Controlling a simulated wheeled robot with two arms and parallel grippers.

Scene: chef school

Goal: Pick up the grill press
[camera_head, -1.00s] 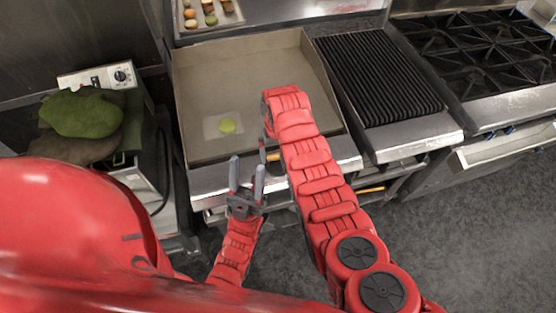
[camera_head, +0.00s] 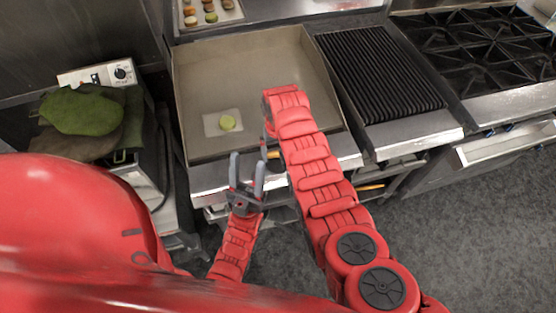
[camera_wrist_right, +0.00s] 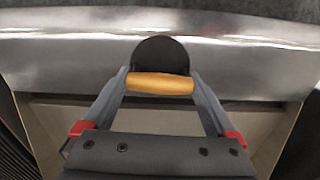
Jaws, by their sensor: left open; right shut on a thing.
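The grill press has a dark round plate (camera_wrist_right: 160,54) and an orange wooden handle (camera_wrist_right: 160,84), seen in the right wrist view. My right gripper (camera_wrist_right: 159,77) is shut on the handle, with one finger at each end. In the head view a bit of the handle (camera_head: 273,154) shows beside my right gripper (camera_head: 268,143), by the front edge of the griddle; my arm hides most of it. I cannot tell whether the press touches a surface. My left gripper (camera_head: 247,163) is open and empty, in front of the griddle and left of the right gripper.
A ribbed grill (camera_head: 380,75) and a gas range (camera_head: 485,50) stand to the right. Green mitts (camera_head: 82,112) lie on an appliance at left. A tray (camera_head: 230,17) sits behind.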

